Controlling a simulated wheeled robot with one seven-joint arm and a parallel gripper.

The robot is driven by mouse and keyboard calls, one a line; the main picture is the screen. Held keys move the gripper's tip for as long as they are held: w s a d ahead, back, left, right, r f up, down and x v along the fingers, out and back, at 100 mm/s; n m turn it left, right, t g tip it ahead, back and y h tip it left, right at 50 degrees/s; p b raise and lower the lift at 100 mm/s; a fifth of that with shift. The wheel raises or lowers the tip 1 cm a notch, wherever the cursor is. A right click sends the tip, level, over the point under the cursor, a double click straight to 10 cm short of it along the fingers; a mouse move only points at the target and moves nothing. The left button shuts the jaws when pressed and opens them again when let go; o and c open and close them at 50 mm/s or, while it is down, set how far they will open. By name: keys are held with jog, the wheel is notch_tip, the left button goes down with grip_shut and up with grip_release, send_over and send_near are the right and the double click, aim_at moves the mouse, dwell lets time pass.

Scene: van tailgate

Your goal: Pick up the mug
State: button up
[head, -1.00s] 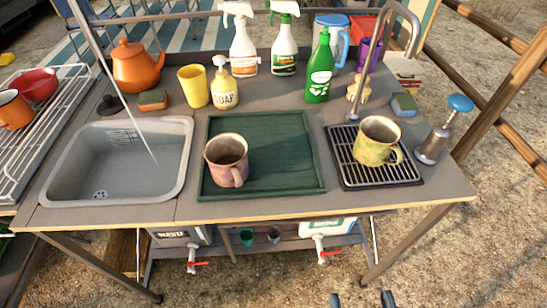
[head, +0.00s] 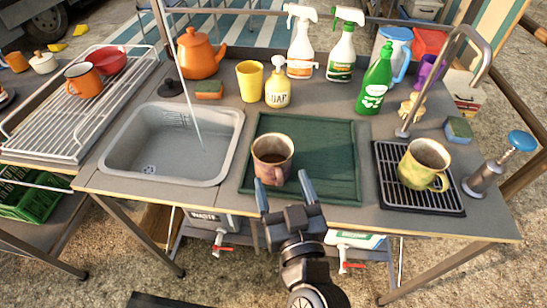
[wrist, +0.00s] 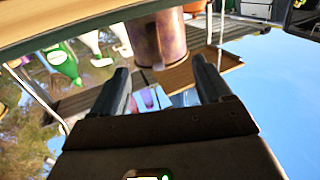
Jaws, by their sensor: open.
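A pinkish-brown mug (head: 271,161) with dark contents stands upright on the green tray (head: 335,198), its handle toward me. My gripper (head: 284,184) is open and empty at the tray's front edge, just in front of this mug and slightly to its right in the head view. In the wrist view the mug (wrist: 160,38) shows ahead of the open fingers (wrist: 160,72), roughly centred between them, with no visible contact. A second mug, yellow-green (head: 424,164), stands on the black drip grid (head: 391,190) to the right, handle toward the front right.
A sink (head: 130,160) lies left of the tray. A green bottle (head: 375,80), a soap bottle (head: 277,88) and a yellow cup (head: 250,80) stand behind. A tap (head: 440,75) arches behind the grid. An orange mug (head: 83,80) sits on the dish rack (head: 60,120).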

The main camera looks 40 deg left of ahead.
aim_at(280, 175)
jog(key=x, duration=0.3)
jog(key=shift+w+a+r, duration=0.1)
jog(key=shift+w, duration=0.1)
grip_shut()
dwell(0.6)
